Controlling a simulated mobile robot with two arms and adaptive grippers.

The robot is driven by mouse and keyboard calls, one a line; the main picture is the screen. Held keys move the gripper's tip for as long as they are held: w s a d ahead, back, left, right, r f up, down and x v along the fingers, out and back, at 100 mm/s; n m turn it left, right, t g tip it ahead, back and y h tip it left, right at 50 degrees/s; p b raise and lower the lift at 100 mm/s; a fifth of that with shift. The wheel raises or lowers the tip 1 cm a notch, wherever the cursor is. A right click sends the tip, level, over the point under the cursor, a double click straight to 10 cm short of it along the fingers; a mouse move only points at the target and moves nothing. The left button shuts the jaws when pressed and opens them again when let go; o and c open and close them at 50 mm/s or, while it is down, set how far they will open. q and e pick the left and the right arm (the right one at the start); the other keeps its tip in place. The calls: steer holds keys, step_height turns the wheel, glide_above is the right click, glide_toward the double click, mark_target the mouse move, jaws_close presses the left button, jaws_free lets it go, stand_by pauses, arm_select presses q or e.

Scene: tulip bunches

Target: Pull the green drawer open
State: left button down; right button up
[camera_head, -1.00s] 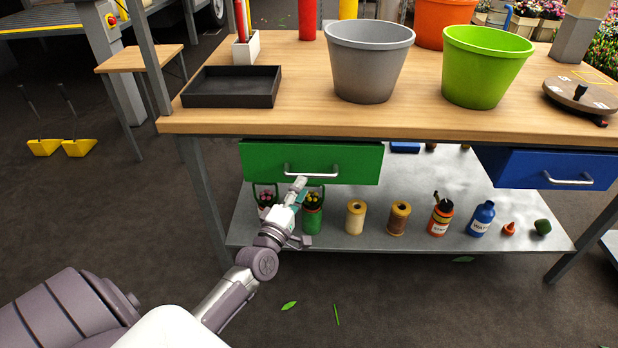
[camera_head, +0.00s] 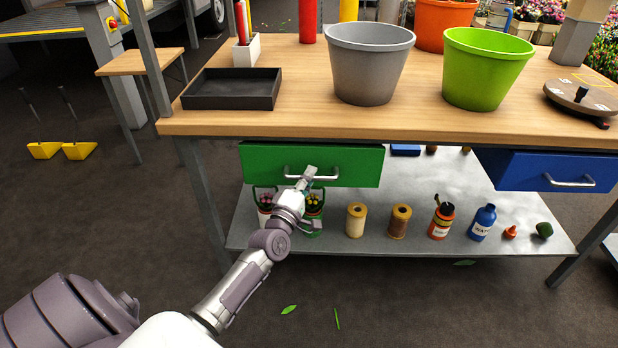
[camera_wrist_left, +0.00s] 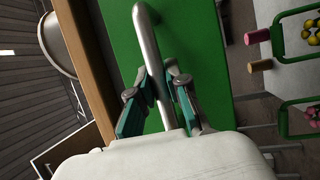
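The green drawer (camera_head: 262,164) is under the left part of the workbench top, with a silver bar handle (camera_head: 318,178) across its front. In the left wrist view the green drawer front (camera_wrist_left: 193,50) fills the middle and its handle (camera_wrist_left: 148,45) runs between the fingers. My left gripper (camera_head: 308,175) is at the handle. In the left wrist view its two teal-padded fingers (camera_wrist_left: 160,100) stand on either side of the bar, with a gap seen between the bar and at least one finger. It looks open. My right gripper does not show.
The wooden workbench top (camera_head: 310,115) overhangs the drawer. A blue drawer (camera_head: 545,168) is at the right. The lower metal shelf (camera_head: 370,236) holds spools (camera_head: 400,221), bottles (camera_head: 482,222) and flower carriers beneath my gripper. The floor in front is mostly clear.

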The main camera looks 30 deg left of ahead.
arm_select(q)
steer(key=shift+s, duration=0.1)
stand_by(0.3)
steer(key=s+d+p, duration=0.4)
steer(key=s+d, duration=0.2)
steer(key=s, duration=0.4)
steer(key=s+d+p, duration=0.3)
steer(key=s+d, duration=0.3)
steer(key=s, duration=0.4)
steer(key=shift+s+d+p, duration=0.35)
steer(key=shift+d+p, duration=0.05)
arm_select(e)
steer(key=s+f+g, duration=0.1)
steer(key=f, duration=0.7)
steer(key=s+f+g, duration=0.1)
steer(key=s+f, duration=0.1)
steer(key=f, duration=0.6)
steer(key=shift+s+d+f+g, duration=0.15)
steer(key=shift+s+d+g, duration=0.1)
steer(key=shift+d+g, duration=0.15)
arm_select(q)
steer(key=c, duration=1.1)
jaws_free()
steer(key=shift+c, duration=0.2)
